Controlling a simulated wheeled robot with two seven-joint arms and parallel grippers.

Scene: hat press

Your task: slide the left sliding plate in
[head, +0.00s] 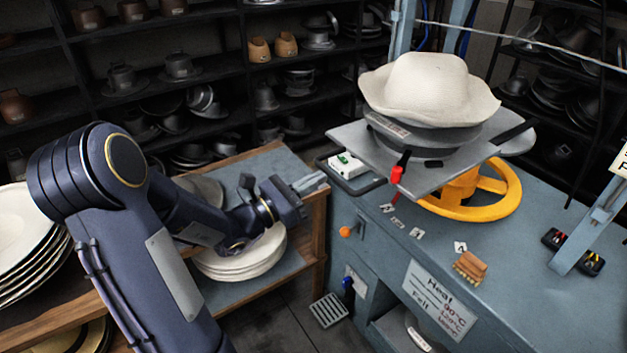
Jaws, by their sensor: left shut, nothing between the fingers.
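The hat press has grey sliding plates under a cream felt hat (428,88) on a dark round form. The left sliding plate (352,138) sticks out to the left over the bench. A red-tipped handle (396,176) hangs near its front edge. My left gripper (312,182) is shut and empty, left of the plate and a little lower in the picture, apart from it. It is near the press bench's left edge. My right gripper is not in view.
A yellow handwheel (487,196) sits under the plates. A wooden brush (470,266) and small cards lie on the blue bench (520,265). A wooden cart (312,236) with stacked pale hats (243,262) stands below my left arm. Dark shelves of hats line the back.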

